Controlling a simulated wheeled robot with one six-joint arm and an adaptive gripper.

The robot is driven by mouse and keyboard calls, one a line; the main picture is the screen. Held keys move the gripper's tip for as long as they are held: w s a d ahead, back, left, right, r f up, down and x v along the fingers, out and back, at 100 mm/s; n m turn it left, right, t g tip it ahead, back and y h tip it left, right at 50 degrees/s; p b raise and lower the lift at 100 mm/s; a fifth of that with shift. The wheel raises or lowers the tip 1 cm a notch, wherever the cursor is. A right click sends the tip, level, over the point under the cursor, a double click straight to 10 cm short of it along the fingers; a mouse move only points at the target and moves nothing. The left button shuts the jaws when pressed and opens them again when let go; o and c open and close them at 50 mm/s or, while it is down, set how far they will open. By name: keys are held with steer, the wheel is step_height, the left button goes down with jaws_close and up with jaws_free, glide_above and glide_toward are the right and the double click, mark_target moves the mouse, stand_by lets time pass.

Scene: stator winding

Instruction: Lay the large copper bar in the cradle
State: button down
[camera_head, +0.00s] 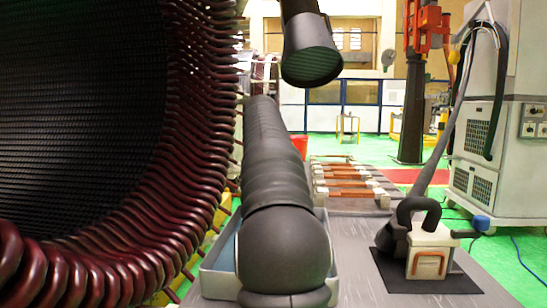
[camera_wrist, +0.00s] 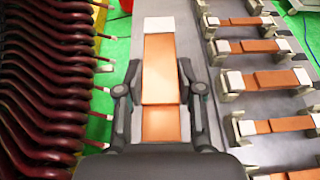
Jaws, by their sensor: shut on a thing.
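In the wrist view a copper bar (camera_wrist: 160,66) with a pale white end block lies lengthwise between the fingers of my gripper (camera_wrist: 158,82). The gripper is shut on it, one finger on each side. What lies under the bar is hidden. To the right, several copper bars (camera_wrist: 255,47) with white end blocks rest crosswise in grey holders (camera_wrist: 224,108). I cannot tell which holder, if any, is the cradle. In the head view the gripper is hidden.
The dark red stator coils (camera_head: 195,190) stand close on the left, with ends sticking out. The bar row (camera_head: 345,187) lies farther back. A white box (camera_head: 432,240) sits on a black mat (camera_head: 400,280) at right. A blue-grey tray (camera_head: 213,285) is under my arm.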

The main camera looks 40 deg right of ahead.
steer(key=shift+r, duration=1.6)
steer(key=shift+a, duration=0.1)
steer(key=w+a+f+m+g+b, duration=0.1)
steer(key=w+a+f, duration=0.3)
steer(key=a+f, duration=0.75)
steer(key=w+a+f, duration=0.5)
steer(key=a+f, duration=0.3)
steer(key=f, duration=0.6)
steer(key=s+a+f+n+t+y, duration=0.3)
steer(key=a+f+n, duration=0.1)
steer(key=a+f, duration=0.9)
steer(key=s+a+f+n+t+y+p, duration=0.1)
steer(key=s+a+f+n+t+y, duration=0.2)
steer(key=a+f, duration=1)
steer(key=a+n, duration=0.1)
steer(key=a, duration=0.2)
steer(key=shift+s+a+f+y, duration=0.25)
steer(key=shift+s+y, duration=0.1)
steer(key=shift+y, duration=0.05)
